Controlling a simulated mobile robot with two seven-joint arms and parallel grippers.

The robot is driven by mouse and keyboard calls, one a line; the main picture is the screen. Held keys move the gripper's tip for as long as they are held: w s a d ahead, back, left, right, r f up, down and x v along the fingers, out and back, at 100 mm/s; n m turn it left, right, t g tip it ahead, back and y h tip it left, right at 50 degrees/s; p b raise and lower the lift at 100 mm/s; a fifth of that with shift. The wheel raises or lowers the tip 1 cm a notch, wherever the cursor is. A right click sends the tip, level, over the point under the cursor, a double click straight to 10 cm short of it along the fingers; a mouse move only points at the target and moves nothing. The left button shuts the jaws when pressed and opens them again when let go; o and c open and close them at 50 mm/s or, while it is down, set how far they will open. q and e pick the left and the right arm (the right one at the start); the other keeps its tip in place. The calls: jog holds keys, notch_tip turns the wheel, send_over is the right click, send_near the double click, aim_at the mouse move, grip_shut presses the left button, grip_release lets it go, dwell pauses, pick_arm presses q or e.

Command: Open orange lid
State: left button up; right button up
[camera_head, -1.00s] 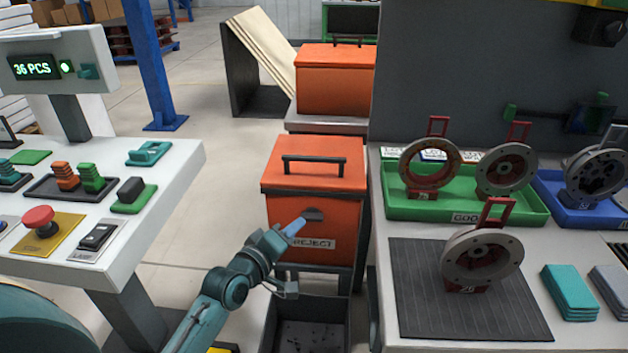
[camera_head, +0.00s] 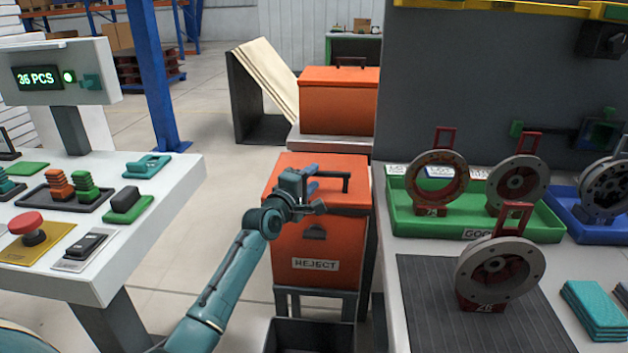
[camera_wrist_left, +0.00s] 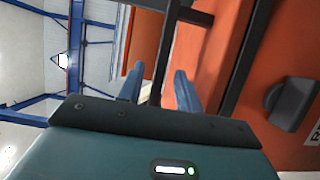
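The orange lid (camera_head: 348,199) sits closed on the orange box (camera_head: 335,245) labelled REJECT. Its black bar handle (camera_head: 345,181) is partly hidden by my left gripper (camera_head: 311,178) in the head view. The gripper is at the front of the lid, at the handle. In the left wrist view, the two blue fingers of my left gripper (camera_wrist_left: 160,85) are apart. A black bar of the handle (camera_wrist_left: 165,50) runs between them, with gaps visible on both sides. Contact cannot be told. My right gripper is not in view.
A second orange box (camera_head: 338,105) stands behind. The workbench on the right holds a green tray (camera_head: 455,225) and a blue tray (camera_head: 590,228) with ring-shaped parts. A control desk (camera_head: 130,245) stands on the left. An open dark bin (camera_head: 310,322) is below the reject box.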

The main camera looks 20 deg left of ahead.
pick_arm(q)
jog(key=shift+w+d, duration=0.1)
jog(key=shift+w, duration=0.75)
grip_shut()
